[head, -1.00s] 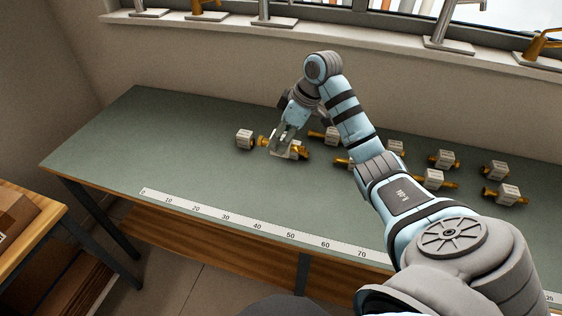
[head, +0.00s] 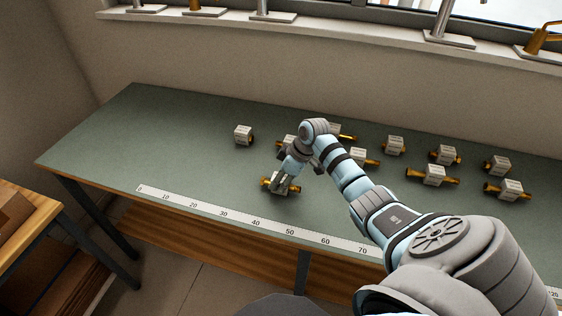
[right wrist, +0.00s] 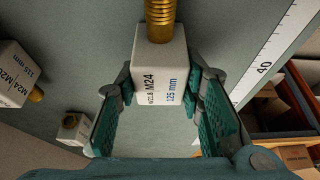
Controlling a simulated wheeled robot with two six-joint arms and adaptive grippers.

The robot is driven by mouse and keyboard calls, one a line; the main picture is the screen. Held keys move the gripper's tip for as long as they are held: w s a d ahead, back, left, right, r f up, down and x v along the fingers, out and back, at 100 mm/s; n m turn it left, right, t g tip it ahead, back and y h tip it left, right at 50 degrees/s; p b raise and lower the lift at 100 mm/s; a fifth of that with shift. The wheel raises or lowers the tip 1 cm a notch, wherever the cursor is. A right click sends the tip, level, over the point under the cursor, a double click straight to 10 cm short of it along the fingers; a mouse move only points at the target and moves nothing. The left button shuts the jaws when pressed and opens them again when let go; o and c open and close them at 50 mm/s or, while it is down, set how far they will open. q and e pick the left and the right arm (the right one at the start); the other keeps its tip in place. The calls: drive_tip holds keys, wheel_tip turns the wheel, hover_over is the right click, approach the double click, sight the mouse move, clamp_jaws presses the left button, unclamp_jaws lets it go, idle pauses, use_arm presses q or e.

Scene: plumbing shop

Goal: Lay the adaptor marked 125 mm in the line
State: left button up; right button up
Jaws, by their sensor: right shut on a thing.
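My right gripper (head: 284,188) is shut on a pale block-shaped adaptor with brass ends (head: 266,182), over the front part of the green bench. In the right wrist view the held adaptor (right wrist: 160,62) sits between the finger pads (right wrist: 158,118). Its face reads M24 and 125 mm, and a threaded brass end points away from the gripper. I cannot tell whether it touches the bench top. A white ruler strip (head: 208,207) runs along the bench's front edge, just in front of the held adaptor. My left gripper is not in view.
One adaptor (head: 243,135) stands apart at the left. Several others, such as one at the right (head: 433,174), lie behind and right of my gripper. The bench's left part (head: 140,135) is clear. Taps stand on the sill behind; a wooden table (head: 22,225) is at the left.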

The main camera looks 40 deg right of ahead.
drive_tip(key=o, duration=1.3)
drive_tip(key=shift+r, duration=0.2)
drive_tip(key=p+v, duration=0.1)
drive_tip(key=v, duration=1)
drive_tip(key=shift+s+d+r, duration=0.1)
drive_tip(key=shift+s+r, duration=0.05)
drive_tip(key=shift+r, duration=0.2)
